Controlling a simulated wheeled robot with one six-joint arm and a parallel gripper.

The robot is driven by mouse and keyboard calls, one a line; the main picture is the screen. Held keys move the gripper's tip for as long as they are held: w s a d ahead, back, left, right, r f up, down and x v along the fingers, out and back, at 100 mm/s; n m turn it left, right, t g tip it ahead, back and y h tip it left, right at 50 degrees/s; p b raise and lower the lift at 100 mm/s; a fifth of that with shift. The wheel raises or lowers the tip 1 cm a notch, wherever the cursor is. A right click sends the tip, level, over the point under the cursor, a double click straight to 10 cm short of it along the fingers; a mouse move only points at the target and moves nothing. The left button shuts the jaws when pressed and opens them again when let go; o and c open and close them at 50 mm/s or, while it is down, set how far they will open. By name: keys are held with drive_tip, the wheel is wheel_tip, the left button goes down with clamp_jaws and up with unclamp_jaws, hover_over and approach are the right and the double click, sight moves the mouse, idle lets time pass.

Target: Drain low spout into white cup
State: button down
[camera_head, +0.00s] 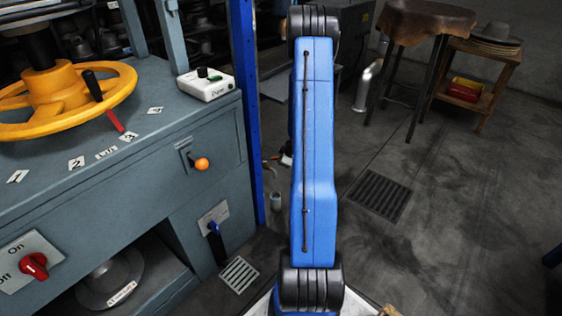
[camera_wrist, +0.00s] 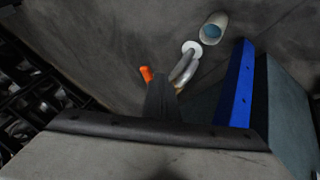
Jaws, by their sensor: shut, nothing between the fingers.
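The white cup (camera_wrist: 213,30) is at the top of the wrist view, its mouth showing a bluish inside. In the head view, a small pale cylinder (camera_head: 275,202) on the floor by the blue post looks like the same cup. A curved metal spout (camera_wrist: 184,69) with a white round end (camera_wrist: 192,48) is just left of the cup in the wrist view. An orange-tipped handle (camera_wrist: 146,74) is beside the spout. My gripper (camera_wrist: 161,82) is shut and empty, its dark fingers between the orange tip and the pipe; contact cannot be told. My arm hides the gripper in the head view.
The blue post (camera_head: 246,105) stands close to the spout area, right of the grey press cabinet (camera_head: 110,190). A floor grate (camera_head: 380,194) lies to the right. A leather-topped stool (camera_head: 425,20) and a wooden stand (camera_head: 480,70) are farther back. The floor at right is mostly clear.

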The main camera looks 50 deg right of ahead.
drive_tip(key=w+d+n+y, duration=0.1)
drive_tip(key=w+d, duration=0.3)
drive_tip(key=w, duration=0.1)
drive_tip(key=shift+d+n, duration=0.3)
idle(0.9)
drive_tip(key=shift+w+d+r, duration=0.1)
drive_tip(key=shift+w+r, duration=0.05)
drive_tip(key=shift+w, duration=0.05)
idle(0.3)
drive_tip(key=shift+s, duration=0.1)
